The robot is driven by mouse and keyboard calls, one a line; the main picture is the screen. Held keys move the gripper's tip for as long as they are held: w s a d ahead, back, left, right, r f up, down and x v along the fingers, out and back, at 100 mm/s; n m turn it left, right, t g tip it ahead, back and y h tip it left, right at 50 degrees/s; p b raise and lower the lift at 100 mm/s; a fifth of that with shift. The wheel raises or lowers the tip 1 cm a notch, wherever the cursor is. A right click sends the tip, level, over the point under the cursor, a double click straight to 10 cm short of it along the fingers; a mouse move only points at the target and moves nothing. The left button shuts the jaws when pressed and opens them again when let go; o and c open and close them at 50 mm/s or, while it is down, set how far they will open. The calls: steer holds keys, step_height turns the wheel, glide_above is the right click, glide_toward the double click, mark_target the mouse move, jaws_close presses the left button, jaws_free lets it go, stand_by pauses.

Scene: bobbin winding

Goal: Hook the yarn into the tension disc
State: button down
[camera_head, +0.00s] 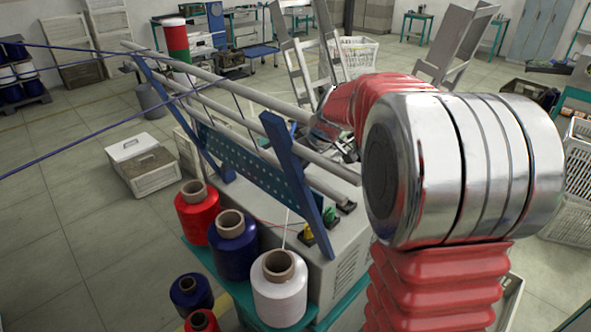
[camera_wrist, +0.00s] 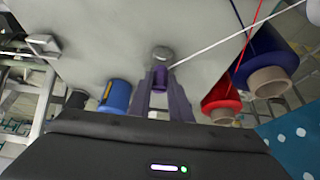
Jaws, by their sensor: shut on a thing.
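In the wrist view my gripper (camera_wrist: 165,92) points at a pale grey machine face, its narrow fingers close together. A white yarn (camera_wrist: 215,47) runs taut from the upper right edge down to the fingertips, which are shut on it. A small round metal piece (camera_wrist: 162,53), which looks like the tension disc, sits on the grey face just beyond the fingertips. A purple part (camera_wrist: 160,77) shows between the disc and fingers. I cannot tell whether the yarn touches the disc. In the head view my arm hides the gripper and disc; a white yarn cone (camera_head: 280,295) stands beside the machine.
Red (camera_head: 197,212) and dark blue (camera_head: 232,247) cones stand beside the winding machine (camera_head: 345,235). Blue uprights and long rails (camera_head: 225,95) rise above it. In the wrist view a blue cylinder (camera_wrist: 116,97) is left of the fingers and a red spool (camera_wrist: 221,103) is right.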

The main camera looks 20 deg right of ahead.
steer(key=shift+f, duration=0.7)
steer(key=shift+d, duration=0.1)
steer(key=shift+w+d+r, duration=0.1)
steer(key=shift+w+d, duration=0.2)
steer(key=shift+d, duration=0.45)
steer(key=shift+w+d, duration=0.35)
steer(key=shift+d, duration=0.35)
steer(key=shift+w+d+r, duration=0.1)
steer(key=shift+w+d, duration=0.2)
steer(key=shift+d, duration=0.45)
steer(key=shift+r, duration=0.1)
steer(key=shift+w+d+r, duration=0.1)
steer(key=shift+d+r, duration=0.15)
steer(key=shift+r, duration=0.85)
steer(key=shift+w+d+r, duration=0.1)
steer(key=shift+d+r, duration=0.1)
steer(key=shift+r, duration=0.9)
